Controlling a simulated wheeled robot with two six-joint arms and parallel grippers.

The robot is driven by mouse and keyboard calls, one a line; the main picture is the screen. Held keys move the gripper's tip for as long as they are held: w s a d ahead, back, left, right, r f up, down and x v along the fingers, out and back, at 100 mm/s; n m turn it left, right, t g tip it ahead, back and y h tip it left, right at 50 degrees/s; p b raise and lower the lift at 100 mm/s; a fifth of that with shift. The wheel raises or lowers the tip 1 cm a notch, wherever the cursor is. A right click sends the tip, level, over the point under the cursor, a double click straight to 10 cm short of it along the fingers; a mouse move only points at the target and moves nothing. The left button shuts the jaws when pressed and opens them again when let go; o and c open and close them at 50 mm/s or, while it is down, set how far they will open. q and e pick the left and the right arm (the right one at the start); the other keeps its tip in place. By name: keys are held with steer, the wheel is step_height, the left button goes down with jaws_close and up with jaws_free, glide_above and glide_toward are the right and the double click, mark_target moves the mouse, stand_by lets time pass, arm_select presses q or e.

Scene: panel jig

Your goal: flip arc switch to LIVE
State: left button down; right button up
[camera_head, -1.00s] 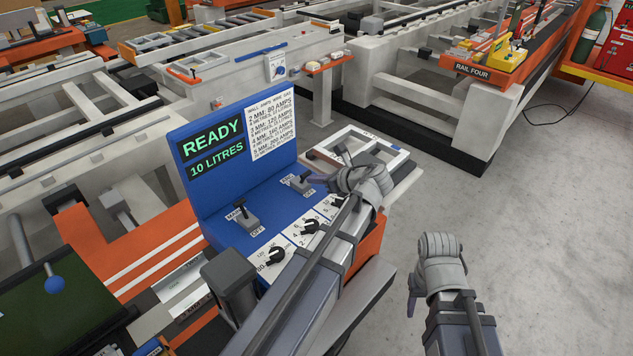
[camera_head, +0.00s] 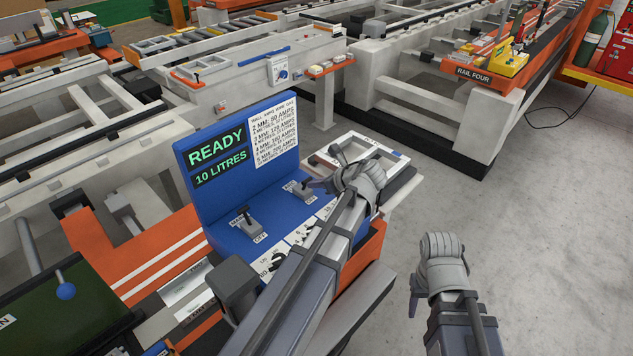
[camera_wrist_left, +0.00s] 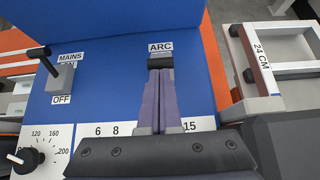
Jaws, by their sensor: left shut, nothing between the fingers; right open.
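The blue welder panel (camera_head: 275,215) has a display reading READY and 10 LITRES. The ARC switch (camera_head: 304,189) is a small grey block with a dark lever; in the left wrist view its dark top (camera_wrist_left: 160,61) shows under the ARC label. My left gripper (camera_head: 321,185) is shut and empty, its fingertips right at the ARC switch. In the left wrist view the fingers hide most of the switch, so its position and any contact are unclear. The MAINS switch (camera_head: 246,221) is to the left. My right gripper (camera_head: 440,262) is apart from the panel, its fingers mostly hidden.
Dials with number scales, including one at the lower left of the left wrist view (camera_wrist_left: 25,158), sit in front of the switches. A framed panel (camera_head: 365,155) lies right of the welder. Open floor (camera_head: 550,230) is at the right.

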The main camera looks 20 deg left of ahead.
mark_target(308, 180)
arm_select(q)
steer(key=a+r+h+p, duration=0.1)
steer(key=p, duration=0.1)
steer(key=a+g+h+p, duration=0.1)
steer(key=p, duration=0.2)
steer(key=w+a+r+h+p, duration=0.1)
steer(key=h+p, duration=0.1)
steer(key=shift+w+r, duration=0.1)
steer(key=shift+r, duration=0.2)
steer(key=shift+w+a+g+h+p, duration=0.2)
steer(key=shift+a+g+h+p, duration=0.35)
steer(key=shift+h+p, duration=0.3)
steer(key=shift+w+a+h+p, duration=0.2)
steer(key=shift+a+h+p, duration=0.25)
steer(key=shift+h, duration=0.2)
steer(key=shift+a+f+g+h, duration=0.15)
steer(key=shift+a+g+h, duration=0.1)
steer(key=shift+a+h, duration=0.05)
steer(key=shift+w+a, duration=0.1)
steer(key=shift+a, duration=0.3)
